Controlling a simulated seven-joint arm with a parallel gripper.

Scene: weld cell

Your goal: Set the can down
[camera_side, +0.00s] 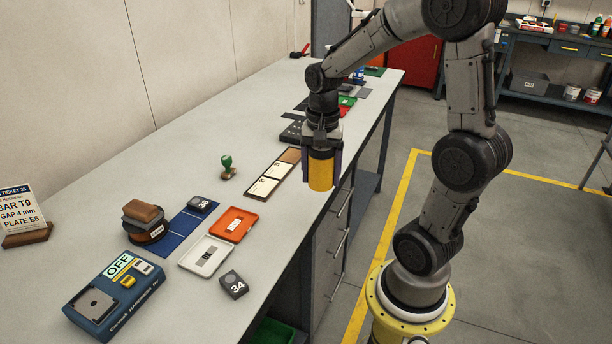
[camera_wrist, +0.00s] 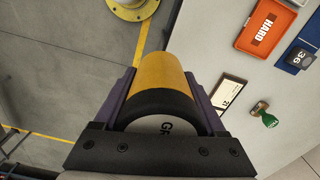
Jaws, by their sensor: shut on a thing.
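A yellow can (camera_side: 321,170) with a dark band at its top is held in my gripper (camera_side: 321,160). In the side view the can hangs upright near the bench's front edge, beside a card strip with pale panels. In the wrist view the yellow can (camera_wrist: 164,82) sits between the two purple fingers of my gripper (camera_wrist: 165,95), with its pale lettered end toward the camera. The lower end of the can shows no contact that I can make out with the bench (camera_side: 150,190).
An orange tray (camera_side: 233,224), a white tray (camera_side: 206,256), a dark block marked 34 (camera_side: 233,284) and a blue OFF box (camera_side: 115,290) lie on the near bench. A green-handled stamp (camera_side: 227,168) stands left of the can.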

